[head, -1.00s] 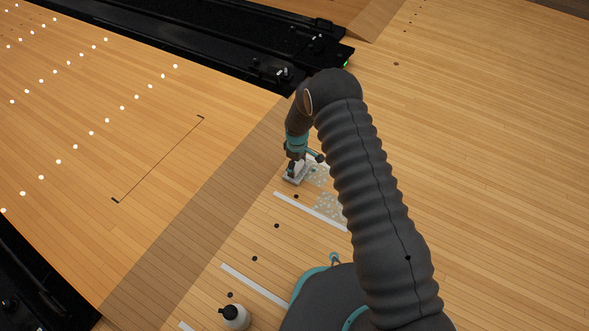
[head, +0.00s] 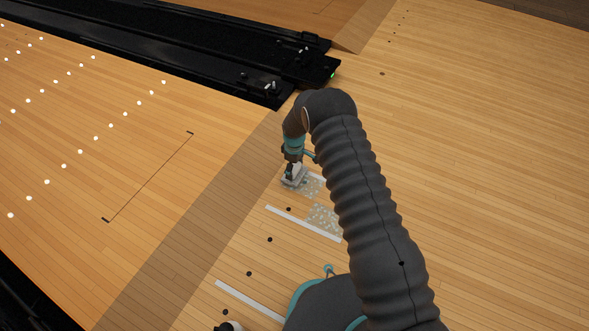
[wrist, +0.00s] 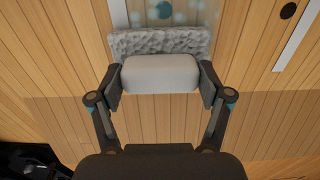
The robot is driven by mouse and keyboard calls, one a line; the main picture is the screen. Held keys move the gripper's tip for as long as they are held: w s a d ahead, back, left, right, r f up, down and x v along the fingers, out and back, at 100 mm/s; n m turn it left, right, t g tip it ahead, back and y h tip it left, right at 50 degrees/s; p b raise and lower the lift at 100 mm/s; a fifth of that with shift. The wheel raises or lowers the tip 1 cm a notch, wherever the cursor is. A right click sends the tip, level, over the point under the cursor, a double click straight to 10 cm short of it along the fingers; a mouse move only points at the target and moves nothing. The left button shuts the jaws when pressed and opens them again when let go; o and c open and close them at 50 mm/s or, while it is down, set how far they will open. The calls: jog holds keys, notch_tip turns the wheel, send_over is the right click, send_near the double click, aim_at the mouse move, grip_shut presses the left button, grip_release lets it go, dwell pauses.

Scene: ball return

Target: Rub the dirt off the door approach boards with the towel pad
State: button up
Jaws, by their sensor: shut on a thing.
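My gripper (head: 292,167) is shut on the towel pad (head: 295,181), low over the boards. In the wrist view the pad's white block (wrist: 160,74) sits between the two fingers, and its grey, rough pad (wrist: 158,42) shows beyond it. A pale speckled dirt patch (head: 313,187) lies just right of the pad, and part of it shows beyond the pad in the wrist view (wrist: 178,10). A second dirt patch (head: 323,217) lies nearer, across a white strip. My arm stands close to the right edges of both patches. I cannot tell whether the pad touches the boards.
White strips (head: 290,218) and dark dots (head: 270,240) mark the boards. A white bottle with a black top (head: 231,327) is cut off at the bottom edge. Black ball-return machinery (head: 265,88) lies at the back. The boards at right are clear.

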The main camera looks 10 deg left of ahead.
jog(key=shift+r+p, duration=1.1)
jog(key=shift+r, duration=2.15)
